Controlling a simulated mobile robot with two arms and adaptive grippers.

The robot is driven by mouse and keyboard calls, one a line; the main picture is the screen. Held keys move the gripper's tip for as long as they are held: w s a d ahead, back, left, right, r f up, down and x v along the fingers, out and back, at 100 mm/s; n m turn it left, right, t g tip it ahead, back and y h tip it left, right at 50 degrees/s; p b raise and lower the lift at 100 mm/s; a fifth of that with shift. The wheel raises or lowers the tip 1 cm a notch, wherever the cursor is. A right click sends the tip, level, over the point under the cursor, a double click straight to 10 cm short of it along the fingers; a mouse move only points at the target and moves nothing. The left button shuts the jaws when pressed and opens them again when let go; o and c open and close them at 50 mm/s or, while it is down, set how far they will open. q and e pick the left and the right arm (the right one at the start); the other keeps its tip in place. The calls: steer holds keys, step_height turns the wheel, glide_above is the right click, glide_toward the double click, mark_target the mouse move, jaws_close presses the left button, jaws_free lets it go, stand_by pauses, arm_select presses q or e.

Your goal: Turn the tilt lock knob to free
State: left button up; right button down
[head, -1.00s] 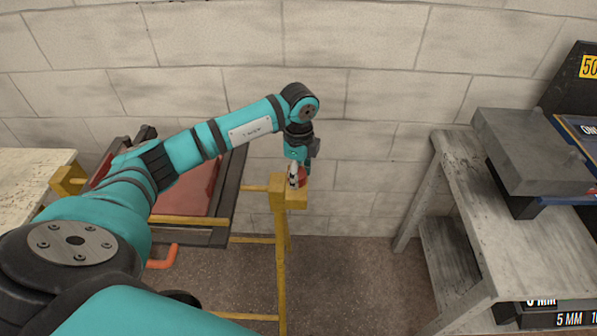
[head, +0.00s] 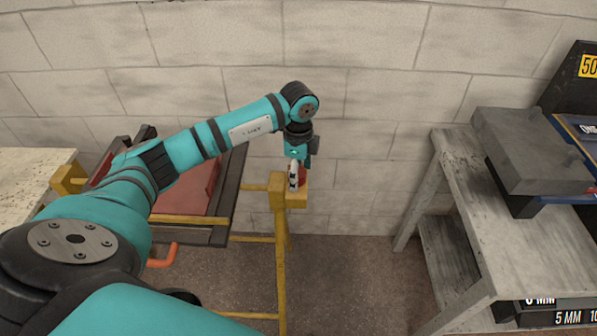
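The tilt lock knob (head: 302,178) is a small red knob on top of the yellow post of the frame stand (head: 278,197). My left gripper (head: 294,184) points down at the knob from above and covers its left part. Its light and dark fingers are small and partly turned away, so I cannot tell whether they are closed on the knob. My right gripper is not in view.
A dark frame with a red panel (head: 201,184) lies tilted on the yellow stand, partly behind my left arm. An orange handle (head: 164,256) hangs below it. A grey workbench (head: 478,190) with a grey block (head: 530,150) stands at right. Bare floor lies between.

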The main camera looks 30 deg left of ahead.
mark_target(299, 172)
arm_select(q)
step_height(299, 172, up, 12)
stand_by(0.6)
steer(key=shift+f, duration=0.1)
stand_by(0.4)
